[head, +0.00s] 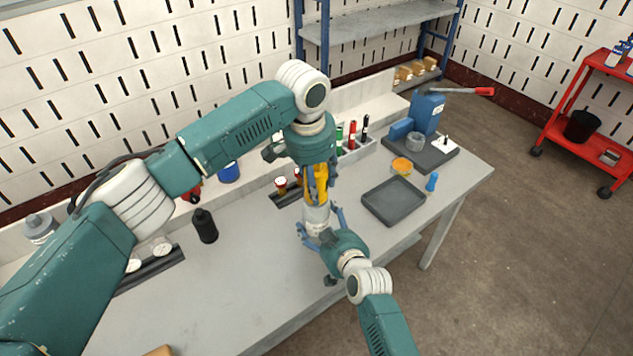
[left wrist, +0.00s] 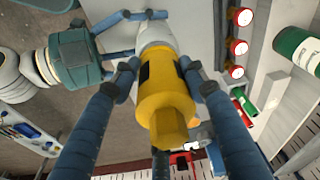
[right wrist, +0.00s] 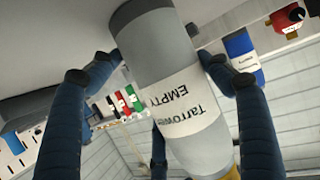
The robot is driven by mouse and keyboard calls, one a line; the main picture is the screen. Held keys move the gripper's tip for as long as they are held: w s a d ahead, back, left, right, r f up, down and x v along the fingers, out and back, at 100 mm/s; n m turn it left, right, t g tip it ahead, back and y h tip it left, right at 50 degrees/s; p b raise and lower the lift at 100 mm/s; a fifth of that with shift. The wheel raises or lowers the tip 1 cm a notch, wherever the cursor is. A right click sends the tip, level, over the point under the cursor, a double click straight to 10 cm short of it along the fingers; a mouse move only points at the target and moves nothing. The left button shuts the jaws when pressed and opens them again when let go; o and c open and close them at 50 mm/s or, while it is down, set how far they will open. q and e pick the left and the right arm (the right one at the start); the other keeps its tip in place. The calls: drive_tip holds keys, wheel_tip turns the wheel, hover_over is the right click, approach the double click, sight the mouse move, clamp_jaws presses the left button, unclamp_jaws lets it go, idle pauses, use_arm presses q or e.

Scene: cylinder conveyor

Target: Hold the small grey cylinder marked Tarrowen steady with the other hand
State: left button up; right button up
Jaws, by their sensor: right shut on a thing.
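The small grey cylinder (head: 316,219) is upright over the bench, with a white label reading Tarrowen EMPTY in the right wrist view (right wrist: 185,105). My right gripper (head: 320,232) is shut on the cylinder low down, with a finger on each side. A yellow tool (left wrist: 165,100) with a dark patch sits at the upper end of the cylinder, in line with it. My left gripper (head: 318,180) comes from above, its fingers against both sides of the yellow tool. I cannot tell whether the cylinder's base touches the bench.
A dark tray (head: 394,202), a blue object (head: 432,182) and an orange-topped round container (head: 402,166) are right of the cylinder. A black bottle (head: 205,226) stands to the left. Red-capped items (head: 281,185) sit in a rack behind.

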use_arm(q)
drive_tip(key=shift+w+a, duration=0.1)
drive_tip(key=shift+c, duration=1.4)
drive_tip(key=o, duration=1.4)
drive_tip(key=shift+c, duration=0.2)
drive_tip(key=shift+r, duration=0.1)
drive_tip(key=shift+r, duration=1.2)
drive_tip(key=m, duration=0.6)
drive_tip(key=shift+g, duration=0.4)
drive_tip(key=m, duration=0.6)
drive_tip(key=shift+g+h, duration=0.3)
drive_tip(key=shift+g, duration=0.1)
